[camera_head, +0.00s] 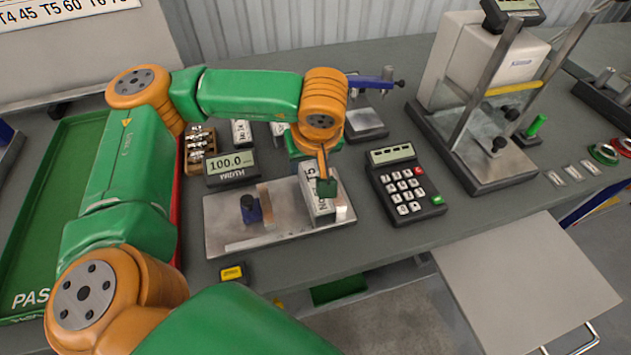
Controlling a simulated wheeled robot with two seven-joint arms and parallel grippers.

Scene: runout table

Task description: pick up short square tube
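A short, squared, light grey piece with dark lettering (318,209) lies on a flat metal plate (285,229), near the plate's right end. It looks like the short square tube, but its open ends cannot be made out. My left gripper (326,186) points down at this piece from above, at its right side, and covers part of it. Whether the fingers touch or grip it cannot be told. My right gripper is not in view.
A blue clamp-like part (252,209) stands on the plate's left half. A width display (231,167) is behind it, a keypad (405,186) to the right. A green tray (45,215) lies at left, a tall press-like machine (480,100) at back right.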

